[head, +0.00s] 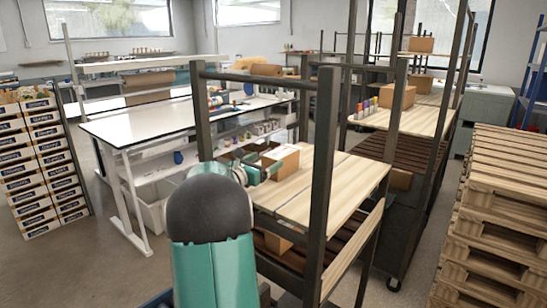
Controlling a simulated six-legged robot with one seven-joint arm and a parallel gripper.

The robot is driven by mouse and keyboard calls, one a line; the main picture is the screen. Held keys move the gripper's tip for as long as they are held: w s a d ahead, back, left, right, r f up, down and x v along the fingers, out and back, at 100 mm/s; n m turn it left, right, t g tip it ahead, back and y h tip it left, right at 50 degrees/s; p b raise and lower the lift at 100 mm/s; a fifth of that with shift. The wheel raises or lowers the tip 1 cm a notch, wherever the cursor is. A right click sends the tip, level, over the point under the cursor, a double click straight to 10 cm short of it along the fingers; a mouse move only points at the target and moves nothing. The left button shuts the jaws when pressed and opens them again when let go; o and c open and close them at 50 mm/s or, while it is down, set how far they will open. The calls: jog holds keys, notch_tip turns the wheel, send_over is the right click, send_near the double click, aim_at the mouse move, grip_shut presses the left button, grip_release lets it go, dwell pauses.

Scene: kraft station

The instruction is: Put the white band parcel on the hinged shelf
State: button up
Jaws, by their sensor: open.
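A cardboard parcel (286,154) with a paler patch on its side sits on the light wooden shelf board (325,188) of the dark-framed rack in front of me. I cannot clearly make out a white band on it. My gripper (268,171) is at the parcel's near left side, with its jaws open. Whether the fingers touch the parcel is too small to tell. My arm hides part of the rack's left side. No hinge shows clearly on the board.
Another rack behind holds a carton (397,97) and small coloured bottles (366,107). Dark rack posts (324,170) stand close around the shelf. Stacked pallets (500,200) are at right, a white workbench (165,122) and stacked cartons (40,160) at left. Floor at lower left is clear.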

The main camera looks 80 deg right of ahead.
jog(key=shift+v, duration=2.1)
jog(key=shift+w+a, duration=0.2)
jog(key=shift+a, duration=0.05)
jog(key=w+a+f+m+t+y, duration=0.1)
jog(key=w+a+m+t+y, duration=0.3)
jog(key=a, duration=1)
jog(key=w+a+m+t+y, duration=0.2)
jog(key=w+a+m, duration=0.25)
jog(key=a, duration=0.85)
jog(key=a+f+m+t+y, duration=0.1)
jog(key=a+f+t+y, duration=0.1)
jog(key=a, duration=1)
jog(key=s+a+f+m+t+y, duration=0.1)
jog(key=a+y, duration=0.4)
jog(key=a, duration=0.7)
jog(key=a+f+m+t+y, duration=0.3)
jog(key=a+t+y, duration=0.1)
jog(key=a, duration=0.8)
jog(key=shift+s+a+f, duration=0.2)
jog(key=shift+s+a, duration=0.15)
jog(key=shift+a, duration=0.05)
